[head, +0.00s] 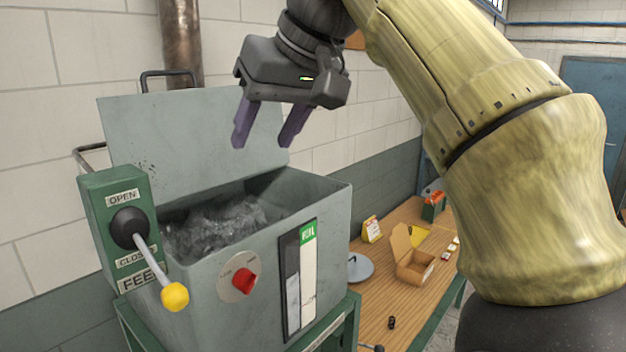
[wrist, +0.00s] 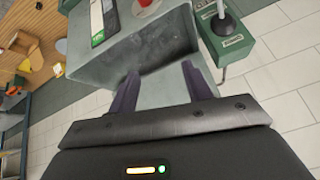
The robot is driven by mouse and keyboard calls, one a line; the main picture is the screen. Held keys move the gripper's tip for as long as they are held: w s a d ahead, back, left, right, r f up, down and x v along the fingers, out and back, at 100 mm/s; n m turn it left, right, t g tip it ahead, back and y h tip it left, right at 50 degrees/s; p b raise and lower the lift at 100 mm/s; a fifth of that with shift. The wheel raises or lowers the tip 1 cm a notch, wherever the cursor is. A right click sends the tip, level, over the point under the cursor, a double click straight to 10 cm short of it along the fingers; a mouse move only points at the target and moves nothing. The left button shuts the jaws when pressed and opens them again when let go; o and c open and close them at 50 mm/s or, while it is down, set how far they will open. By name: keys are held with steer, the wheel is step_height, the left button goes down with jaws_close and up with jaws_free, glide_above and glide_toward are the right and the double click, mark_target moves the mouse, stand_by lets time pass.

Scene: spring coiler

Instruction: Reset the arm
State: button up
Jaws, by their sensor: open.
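My gripper (head: 268,128) hangs open and empty above the grey metal bin (head: 232,262), in front of its raised lid (head: 190,135). Its two purple fingers point down and show apart. In the wrist view my gripper (wrist: 160,85) also shows open, with the bin (wrist: 160,50) beyond the fingers and nothing between them. My arm reaches in from the upper right of the head view.
The bin holds dark grey lumpy material (head: 215,225). On its left is a green FEED box (head: 120,215) with a yellow-tipped lever (head: 174,297). A red knob (head: 243,281) and level gauge (head: 300,285) are on its front. A wooden bench (head: 385,285) with an open cardboard box (head: 413,262) stands right.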

steer(key=w+d+f+m+h+b, duration=0.1)
steer(key=w+d+f+m+b, duration=0.15)
steer(key=f, duration=0.85)
steer(key=w+d+f+m+h+b, duration=0.15)
steer(key=w+d+f, duration=0.25)
steer(key=f, duration=0.6)
steer(key=w+d+f+m+h+b, duration=0.1)
steer(key=w+d+f+b, duration=0.2)
steer(key=f, duration=0.8)
steer(key=s+d+f+b, duration=0.2)
steer(key=s+f, duration=0.3)
steer(key=f, duration=0.5)
steer(key=s+d+f+m+g+h+b, duration=0.1)
steer(key=s+d+f, duration=0.4)
steer(key=f, duration=0.5)
steer(key=s+d+f+m+b, duration=0.1)
steer(key=s+d+f+b, duration=0.2)
steer(key=f, duration=0.7)
steer(key=shift+s+d+f+g+h, duration=0.15)
steer(key=shift+s+d+g+h, duration=0.4)
steer(key=shift+s, duration=0.6)
steer(key=shift+w+d, duration=0.15)
